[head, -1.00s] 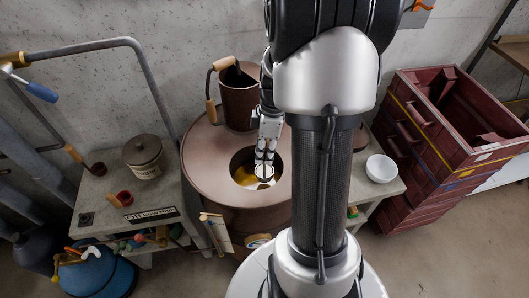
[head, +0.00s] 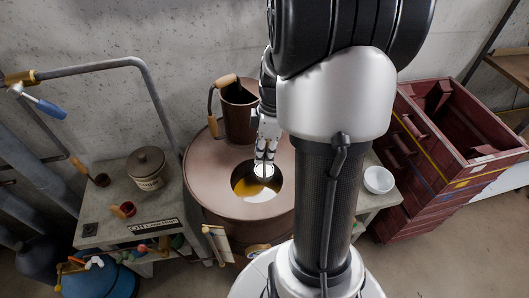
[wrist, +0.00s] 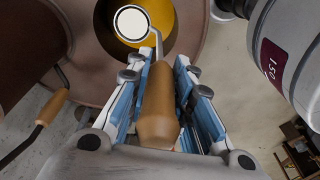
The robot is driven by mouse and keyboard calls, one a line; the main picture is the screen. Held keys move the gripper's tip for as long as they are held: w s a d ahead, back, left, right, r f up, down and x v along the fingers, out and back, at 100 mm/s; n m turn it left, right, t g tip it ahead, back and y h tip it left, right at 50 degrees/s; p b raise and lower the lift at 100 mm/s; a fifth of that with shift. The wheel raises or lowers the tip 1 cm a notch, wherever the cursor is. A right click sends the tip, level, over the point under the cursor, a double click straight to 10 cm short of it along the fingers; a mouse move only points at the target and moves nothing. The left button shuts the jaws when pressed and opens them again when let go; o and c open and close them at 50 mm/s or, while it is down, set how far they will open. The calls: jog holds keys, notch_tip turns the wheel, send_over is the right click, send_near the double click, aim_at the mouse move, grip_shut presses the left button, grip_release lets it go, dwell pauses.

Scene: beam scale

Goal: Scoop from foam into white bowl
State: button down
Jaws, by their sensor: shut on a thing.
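My gripper (head: 265,152) is shut on the wooden handle of a scoop (wrist: 158,105), seen between the blue-lined fingers in the wrist view. The scoop's round whitish head (head: 263,170) is over the far part of the opening in a brown drum (head: 215,170). Yellow contents (head: 246,188) with a pale patch show in that opening; I cannot tell the foam clearly from a reflection. Whether the scoop head holds anything is unclear. The white bowl (head: 379,180) stands upright on a grey surface to the right of the drum, apart from my gripper, and looks empty.
A brown can with a wooden grip (head: 239,105) stands on the drum's far side. A lidded pot (head: 147,168) and a small red-brown cup (head: 124,210) are on the left bench (head: 105,225). Stacked dark red crates (head: 440,145) stand at the right. My arm crosses between drum and bowl.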

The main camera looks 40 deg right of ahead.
jog(key=shift+r+p, duration=0.85)
jog(key=shift+r, duration=0.95)
